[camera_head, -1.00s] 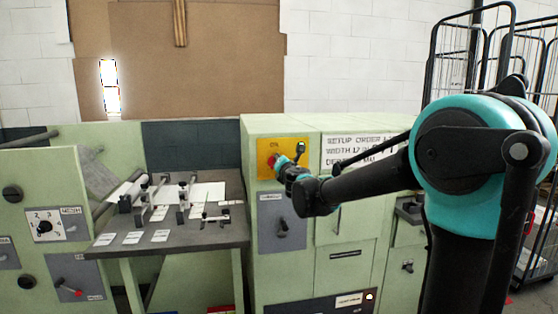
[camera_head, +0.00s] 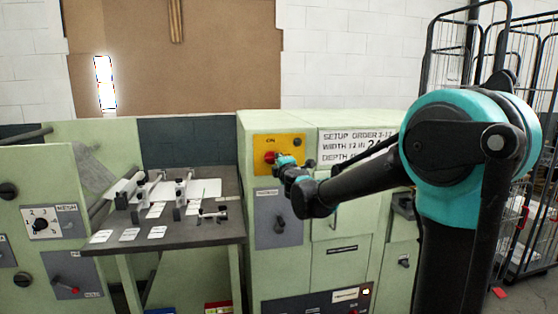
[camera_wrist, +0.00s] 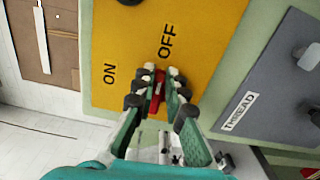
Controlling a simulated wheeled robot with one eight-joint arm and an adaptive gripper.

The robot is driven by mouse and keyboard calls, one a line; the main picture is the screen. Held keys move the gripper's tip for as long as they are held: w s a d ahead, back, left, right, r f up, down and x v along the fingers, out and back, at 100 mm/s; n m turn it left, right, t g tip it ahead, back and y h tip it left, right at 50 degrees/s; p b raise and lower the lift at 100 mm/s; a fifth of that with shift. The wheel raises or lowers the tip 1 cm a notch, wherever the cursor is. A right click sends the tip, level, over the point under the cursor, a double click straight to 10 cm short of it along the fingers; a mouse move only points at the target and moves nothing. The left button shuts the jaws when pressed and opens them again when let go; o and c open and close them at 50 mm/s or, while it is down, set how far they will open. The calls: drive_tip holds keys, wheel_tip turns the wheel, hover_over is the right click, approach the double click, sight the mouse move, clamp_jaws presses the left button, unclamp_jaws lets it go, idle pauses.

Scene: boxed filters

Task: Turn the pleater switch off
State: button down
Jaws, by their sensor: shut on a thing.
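The pleater switch is a red handle (camera_head: 270,157) on a yellow plate (camera_head: 263,141) on the pale green cabinet's front. In the wrist view the red handle (camera_wrist: 156,95) sits between my fingertips, below the words ON and OFF on the yellow plate (camera_wrist: 190,20). My gripper (camera_head: 282,160) reaches the plate from the right and is shut on the handle; its fingers (camera_wrist: 153,88) lie on both sides. The fingers cover much of the handle, so I cannot tell exactly which word it points to.
A dark knob (camera_head: 297,143) sits on the same plate, right of the handle. A grey THREAD panel (camera_wrist: 270,95) with a knob is close beside the plate. A worktable (camera_head: 190,240) with clamps and labels stands left. Wire cages (camera_head: 535,180) stand right, behind my arm.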

drive_tip(key=shift+f+m, duration=0.1)
drive_tip(key=shift+m, duration=0.3)
drive_tip(key=c, duration=1.6)
unclamp_jaws()
drive_tip(key=shift+o, duration=0.2)
drive_tip(key=v, duration=1.2)
drive_tip(key=shift+d, duration=0.15)
